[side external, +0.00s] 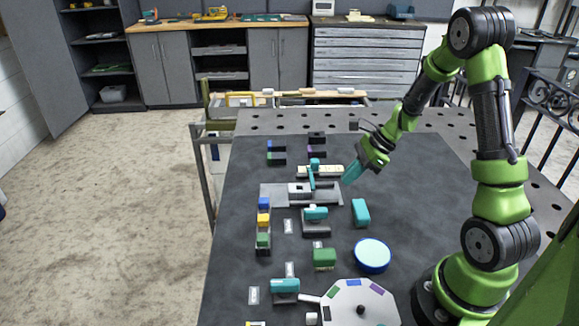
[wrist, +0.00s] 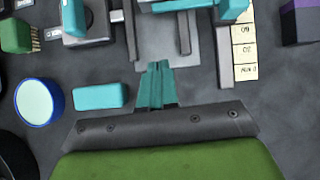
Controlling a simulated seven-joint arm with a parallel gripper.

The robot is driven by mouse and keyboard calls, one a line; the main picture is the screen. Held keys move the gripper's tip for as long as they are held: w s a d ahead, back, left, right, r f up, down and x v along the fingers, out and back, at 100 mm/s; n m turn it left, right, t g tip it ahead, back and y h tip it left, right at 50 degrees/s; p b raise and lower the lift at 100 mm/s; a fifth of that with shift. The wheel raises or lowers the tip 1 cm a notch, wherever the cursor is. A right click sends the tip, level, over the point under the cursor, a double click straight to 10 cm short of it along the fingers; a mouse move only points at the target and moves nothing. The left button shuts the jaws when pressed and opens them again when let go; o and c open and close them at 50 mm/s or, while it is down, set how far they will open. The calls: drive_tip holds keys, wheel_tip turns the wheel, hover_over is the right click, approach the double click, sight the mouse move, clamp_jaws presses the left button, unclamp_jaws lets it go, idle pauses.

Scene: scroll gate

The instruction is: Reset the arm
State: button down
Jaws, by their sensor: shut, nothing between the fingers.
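My gripper (side external: 352,174) is in the air over the dark table mat, to the right of the grey scroll gate assembly (side external: 274,195). Its teal fingers are together with nothing between them. In the wrist view the shut fingers (wrist: 157,70) point at the grey plate (wrist: 168,50) between dark rails. A teal upright piece (side external: 311,178) stands on the assembly. A teal block (side external: 361,212) lies on the mat just below my gripper in the side view, and it also shows left of the fingers in the wrist view (wrist: 99,96).
A round blue-rimmed dish (side external: 372,255), a green block (side external: 324,258) and a white octagonal plate (side external: 362,302) are toward the front. Blue, yellow and green blocks (side external: 263,220) line the left. The mat's right side is clear near my gripper.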

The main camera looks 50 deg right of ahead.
drive_tip(key=shift+s+a+n+g, duration=0.2)
drive_tip(key=shift+s+a+n, duration=0.05)
drive_tip(key=shift+s+n, duration=0.25)
drive_tip(key=shift+s+a+n+g, duration=0.25)
drive_tip(key=shift+s+n, duration=0.15)
drive_tip(key=shift+n, duration=0.1)
drive_tip(key=s+a+r+n+t+h, duration=0.1)
drive_tip(key=s+a+r+n, duration=0.4)
drive_tip(key=a+r+n, duration=0.3)
drive_tip(key=s+a+r+n+t+h, duration=0.2)
drive_tip(key=s+a+r+n, duration=0.3)
drive_tip(key=a+r+n, duration=0.4)
wheel_tip(320, 180, up, 3)
drive_tip(key=n, duration=0.3)
drive_tip(key=shift+s, duration=0.15)
drive_tip(key=shift+a, duration=0.1)
